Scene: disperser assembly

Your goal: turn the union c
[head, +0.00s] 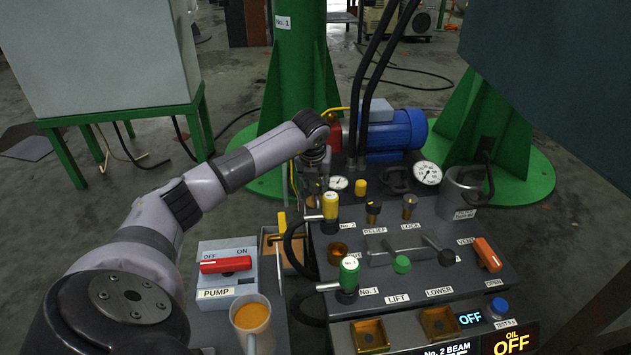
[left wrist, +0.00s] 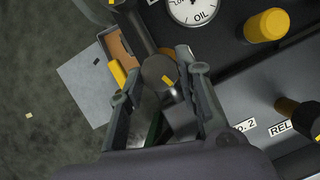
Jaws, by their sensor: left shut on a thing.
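My left gripper (head: 314,172) reaches in from the left and points down at the back left of the console, by the small gauge. In the left wrist view its two fingers (left wrist: 160,84) stand on both sides of a dark round fitting with a yellow mark, which I take for union c (left wrist: 157,70). The gripper is shut on it. The fitting's lower part is hidden by the fingers, and in the head view the gripper and nearby parts largely hide it. My right gripper is not in view.
A yellow-topped No. 2 valve handle (head: 330,206) and a small gauge (head: 338,183) stand close to the gripper. A blue motor (head: 398,133) is behind. A pump switch box (head: 226,272), a mug (head: 251,318) and an open tray (head: 268,238) are at the left.

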